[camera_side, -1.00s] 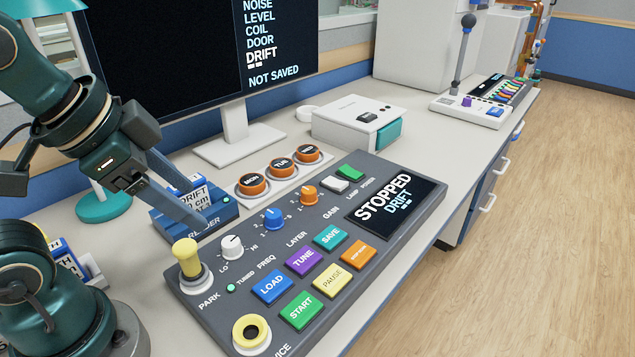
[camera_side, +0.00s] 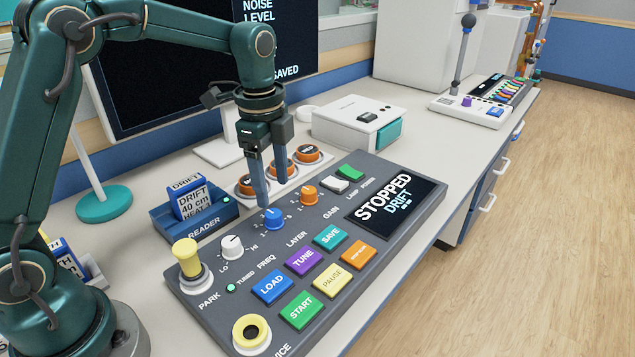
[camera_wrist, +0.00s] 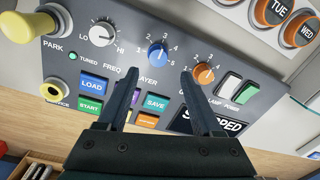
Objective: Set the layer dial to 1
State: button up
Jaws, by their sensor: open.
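The layer dial is a blue knob (camera_side: 273,218) on the grey console, with white numbers around it. It also shows in the wrist view (camera_wrist: 157,54), with a white pointer line on its top; I cannot tell for sure which number it points to. My gripper (camera_side: 270,194) is open and empty, its two fingers pointing down just above and behind the blue knob in the side view. In the wrist view the gripper fingers (camera_wrist: 157,82) stand apart with the knob beyond and between them. I see no contact with the knob.
The white FREQ knob (camera_side: 232,247) and the orange GAIN knob (camera_side: 308,195) flank the blue dial closely. Orange day buttons (camera_side: 308,154) stand behind. A yellow PARK plunger (camera_side: 187,258) and the card reader (camera_side: 195,218) are at left. The console screen (camera_side: 397,208) reads STOPPED DRIFT.

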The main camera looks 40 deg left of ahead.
aim_at(275, 214)
jog(key=shift+a+f, duration=0.1)
jog(key=shift+f, duration=2.85)
grip_shut()
